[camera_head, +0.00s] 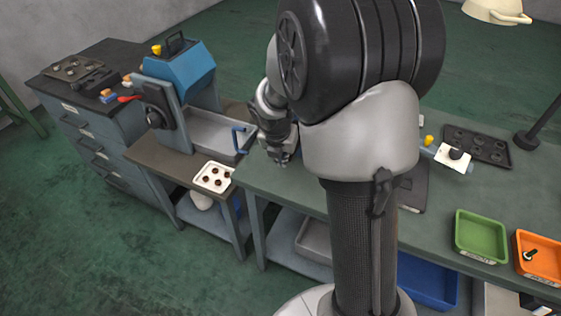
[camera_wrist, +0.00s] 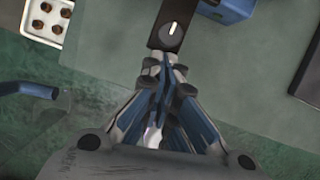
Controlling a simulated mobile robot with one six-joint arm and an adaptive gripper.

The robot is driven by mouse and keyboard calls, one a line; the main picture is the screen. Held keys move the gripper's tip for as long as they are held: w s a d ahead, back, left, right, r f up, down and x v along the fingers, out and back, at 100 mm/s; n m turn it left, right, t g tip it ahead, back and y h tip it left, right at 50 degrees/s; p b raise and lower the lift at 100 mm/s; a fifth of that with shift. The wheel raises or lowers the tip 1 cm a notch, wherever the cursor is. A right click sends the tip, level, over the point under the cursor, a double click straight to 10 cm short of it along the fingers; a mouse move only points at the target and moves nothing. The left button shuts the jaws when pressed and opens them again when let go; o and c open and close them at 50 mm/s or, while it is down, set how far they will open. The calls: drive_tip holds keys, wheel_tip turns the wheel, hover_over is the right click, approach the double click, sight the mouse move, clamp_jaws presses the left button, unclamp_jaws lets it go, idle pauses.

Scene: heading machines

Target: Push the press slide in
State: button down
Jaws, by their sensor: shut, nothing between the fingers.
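A dark bar (camera_wrist: 170,27) with a pale round piece on it shows at the top centre of the wrist view; it looks like the press slide. It runs from the upper edge of that view toward my fingertips. My gripper (camera_wrist: 164,64) is shut and empty, its tips right at the bar's near end; I cannot tell whether they touch it. In the head view my gripper (camera_head: 280,157) is low over the left end of the green bench. A blue body (camera_wrist: 228,8) shows beside the bar. My arm hides the press in the head view.
A blue machine (camera_head: 180,72) with a grey trough (camera_head: 205,128) and blue handle (camera_head: 239,137) stands left. A white tray (camera_head: 213,177) of several parts is near it. Green (camera_head: 480,235) and orange (camera_head: 540,258) bins lie right. A dark plate (camera_wrist: 308,72) is at the wrist view's right.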

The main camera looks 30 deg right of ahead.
idle(0.3)
drive_tip(key=w+d+p, duration=0.1)
drive_tip(key=d+p, duration=0.1)
drive_tip(key=w+d+p, duration=0.2)
drive_tip(key=shift+r+p, duration=0.1)
drive_tip(key=shift+p, duration=0.2)
drive_tip(key=shift+a, duration=0.1)
